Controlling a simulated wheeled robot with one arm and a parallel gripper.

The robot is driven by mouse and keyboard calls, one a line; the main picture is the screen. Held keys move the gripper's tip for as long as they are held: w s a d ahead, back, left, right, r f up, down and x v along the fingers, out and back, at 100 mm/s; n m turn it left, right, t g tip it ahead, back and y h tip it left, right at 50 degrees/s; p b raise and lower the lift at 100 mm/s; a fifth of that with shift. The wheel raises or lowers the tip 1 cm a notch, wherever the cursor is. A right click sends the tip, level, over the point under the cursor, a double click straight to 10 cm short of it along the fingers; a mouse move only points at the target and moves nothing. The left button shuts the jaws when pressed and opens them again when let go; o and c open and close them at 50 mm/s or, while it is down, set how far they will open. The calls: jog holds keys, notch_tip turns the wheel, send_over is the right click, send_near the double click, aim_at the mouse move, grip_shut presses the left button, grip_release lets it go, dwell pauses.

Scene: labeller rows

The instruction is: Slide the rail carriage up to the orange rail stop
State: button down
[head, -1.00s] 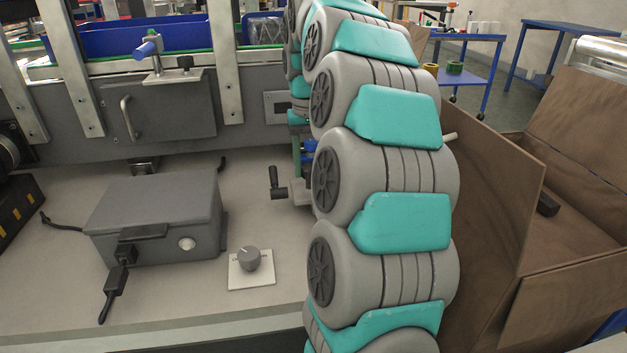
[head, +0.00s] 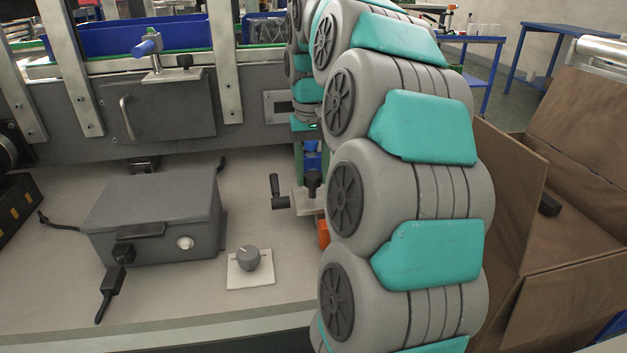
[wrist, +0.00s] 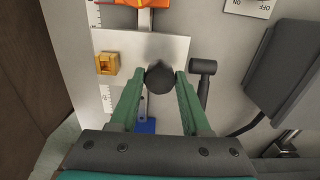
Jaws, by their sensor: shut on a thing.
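The rail carriage (wrist: 128,45) is a pale metal plate with a black round knob (wrist: 160,77), a brass block and a dark side handle. My gripper (wrist: 160,75) has green fingers, one on each side of the knob, and is shut on it. The orange rail stop (wrist: 150,3) is at the top edge of the wrist view, with a short gap of rail between it and the plate. In the head view the carriage (head: 300,201) is partly behind my arm, and only a sliver of the orange stop (head: 323,233) shows nearer the viewer.
A blue part (wrist: 146,126) sits on the rail at the carriage's other side. A grey box with a cable (head: 155,215) and a dial on a white plate (head: 249,262) stand to the left. An open cardboard box (head: 545,230) is at right.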

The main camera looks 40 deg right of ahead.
jog(key=shift+s+a+f+b, duration=0.1)
jog(key=shift+s+a+b, duration=0.2)
jog(key=shift+s, duration=0.35)
jog(key=shift+s+a+b, duration=0.1)
jog(key=shift+s+a, duration=0.25)
jog(key=shift+s, duration=0.3)
jog(key=shift+c, duration=1.4)
grip_release()
jog(key=shift+r, duration=0.25)
